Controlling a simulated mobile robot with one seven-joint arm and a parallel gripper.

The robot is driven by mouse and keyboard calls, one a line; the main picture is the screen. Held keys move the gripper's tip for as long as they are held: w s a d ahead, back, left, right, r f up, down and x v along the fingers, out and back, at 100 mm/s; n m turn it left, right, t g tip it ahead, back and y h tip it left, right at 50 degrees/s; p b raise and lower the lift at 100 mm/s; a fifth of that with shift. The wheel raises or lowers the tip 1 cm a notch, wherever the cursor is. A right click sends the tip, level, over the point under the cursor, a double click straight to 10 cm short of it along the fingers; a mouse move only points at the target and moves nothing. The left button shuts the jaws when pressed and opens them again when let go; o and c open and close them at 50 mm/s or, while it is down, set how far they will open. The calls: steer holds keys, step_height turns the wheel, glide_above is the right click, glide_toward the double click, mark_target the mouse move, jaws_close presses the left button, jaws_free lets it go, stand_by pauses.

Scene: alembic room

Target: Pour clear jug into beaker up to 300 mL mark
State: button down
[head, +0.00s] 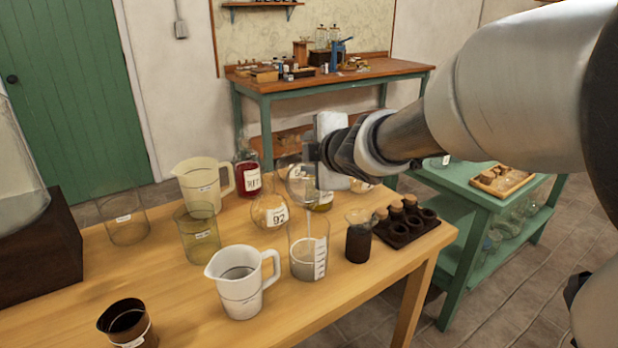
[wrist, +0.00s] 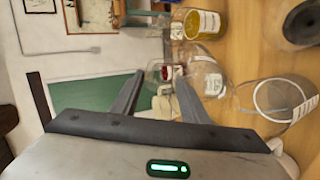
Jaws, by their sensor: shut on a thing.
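My gripper (head: 317,160) is shut on a clear glass vessel, seemingly the clear jug (head: 300,184), held tilted above the beaker. In the wrist view my gripper's fingers (wrist: 157,80) have clear glass between their tips, with red behind it. The clear beaker (head: 322,246) stands upright on the wooden table below the jug, with white graduation marks on its side. It holds pale grey liquid low down, and a thin pale streak shows above it, perhaps a pouring stream. The mark numbers are too small to read. The beaker seems to show in the wrist view (wrist: 275,98).
A white jug (head: 240,290), a cream jug (head: 200,180), a yellowish beaker (head: 198,238) and a round flask labelled 92 (head: 268,211) crowd the left. A dark-filled jar (head: 359,243) and a dark rack (head: 412,234) stand right. A brown cup (head: 126,324) stands in front.

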steer(key=shift+s+r, duration=0.15)
stand_by(0.4)
steer(key=shift+r, duration=0.1)
